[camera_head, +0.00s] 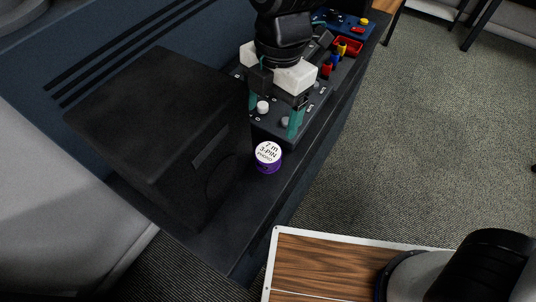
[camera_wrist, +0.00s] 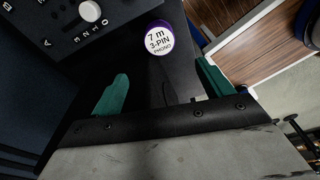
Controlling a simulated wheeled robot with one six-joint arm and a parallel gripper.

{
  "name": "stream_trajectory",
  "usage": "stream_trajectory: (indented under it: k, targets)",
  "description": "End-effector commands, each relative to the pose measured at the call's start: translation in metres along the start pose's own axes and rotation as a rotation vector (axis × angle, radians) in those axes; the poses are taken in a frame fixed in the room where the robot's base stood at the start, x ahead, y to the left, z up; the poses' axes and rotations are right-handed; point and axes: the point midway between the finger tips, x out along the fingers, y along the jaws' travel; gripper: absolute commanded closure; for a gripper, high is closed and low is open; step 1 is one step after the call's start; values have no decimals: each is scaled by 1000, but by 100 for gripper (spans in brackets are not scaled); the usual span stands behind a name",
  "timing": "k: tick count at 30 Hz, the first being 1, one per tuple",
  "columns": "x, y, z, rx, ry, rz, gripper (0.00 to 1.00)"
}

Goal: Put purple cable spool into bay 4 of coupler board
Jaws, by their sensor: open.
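The purple cable spool (camera_head: 268,167) stands upright on the dark bench top, its white top reading "7 m 3-PIN PHONO". It also shows in the wrist view (camera_wrist: 160,38), beyond and between my fingertips. My gripper (camera_head: 273,112) has two teal fingers spread apart with nothing between them. It hangs over a dark panel, up and to the right of the spool in the head view. The fingers also show in the wrist view (camera_wrist: 160,84). I cannot make out bay 4 or tell whether the dark panel is the coupler board.
The dark panel (camera_head: 264,133) has pale round knobs and white lettering. A large black box (camera_head: 150,120) stands left of the spool. A red tray (camera_head: 348,46), small coloured pieces and a blue panel (camera_head: 348,24) lie farther back. Bare bench (camera_head: 240,238) lies in front.

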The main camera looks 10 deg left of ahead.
Motion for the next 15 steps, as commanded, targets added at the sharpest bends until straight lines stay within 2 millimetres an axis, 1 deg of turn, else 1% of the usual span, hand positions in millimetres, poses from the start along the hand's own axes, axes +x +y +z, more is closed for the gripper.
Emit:
stream_trajectory:
  k: [1,3,7,10,15]
  targets:
    - [12,-1,2,2,1,-6,21]
    - [28,-1,4,3,1,-6,21]
    - [51,-1,7,5,1,-5,21]
    - [63,-1,8,5,0,-3,21]
    - [73,-1,8,5,0,-1,21]
